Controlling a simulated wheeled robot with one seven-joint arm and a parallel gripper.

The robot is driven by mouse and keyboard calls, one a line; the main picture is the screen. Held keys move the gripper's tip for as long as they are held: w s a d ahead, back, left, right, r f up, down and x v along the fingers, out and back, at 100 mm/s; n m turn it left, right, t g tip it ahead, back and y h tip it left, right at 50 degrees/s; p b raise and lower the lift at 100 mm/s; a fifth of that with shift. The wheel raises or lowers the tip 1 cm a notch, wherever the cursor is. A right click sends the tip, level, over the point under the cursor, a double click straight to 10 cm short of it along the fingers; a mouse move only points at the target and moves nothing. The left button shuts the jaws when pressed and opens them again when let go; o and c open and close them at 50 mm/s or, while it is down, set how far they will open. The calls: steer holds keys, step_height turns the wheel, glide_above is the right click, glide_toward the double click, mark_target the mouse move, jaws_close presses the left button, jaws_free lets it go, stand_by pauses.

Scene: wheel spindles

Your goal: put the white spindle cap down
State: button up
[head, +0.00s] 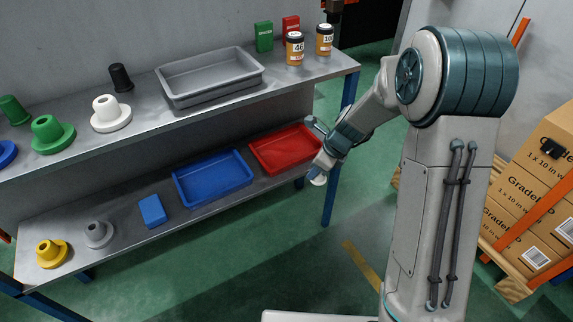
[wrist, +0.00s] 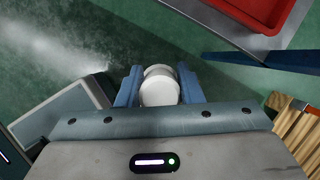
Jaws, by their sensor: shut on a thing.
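The white spindle cap (wrist: 160,91) is between the two blue fingers of my gripper (wrist: 160,75) in the wrist view. The fingers press on it from both sides. In the head view my gripper (head: 321,170) is beside the right end of the lower shelf, near the red tray. A small white part of the cap (head: 318,180) shows there below the fingers. Green floor lies behind the cap in the wrist view.
The lower shelf holds a red tray (head: 287,149), a blue tray (head: 213,179), a blue block (head: 152,211), and grey and yellow flanged parts. A blue leg (head: 331,190) stands close to my gripper. The upper shelf holds a white flanged part (head: 110,114) and a grey tray (head: 210,77).

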step_height(320, 180, down, 4)
steer(key=a+f+m+t+h+b, duration=0.1)
steer(key=a+m+t+b, duration=0.15)
steer(key=m+b, duration=0.3)
steer(key=m+h+b, duration=0.2)
steer(key=m+b, duration=0.2)
steer(key=b, duration=0.1)
glide_toward(289, 152)
steer(key=shift+w+f+n, duration=0.25)
steer(key=shift+w+f, duration=0.25)
steer(key=shift+w, duration=0.3)
steer(key=shift+w+a+f, duration=0.1)
steer(key=shift+w+f, duration=0.05)
steer(key=shift+w, duration=0.05)
steer(key=shift+f+b, duration=0.95)
steer(key=shift+f, duration=0.6)
steer(key=shift+f, duration=0.15)
steer(key=o, duration=1.1)
steer(key=shift+c, duration=0.2)
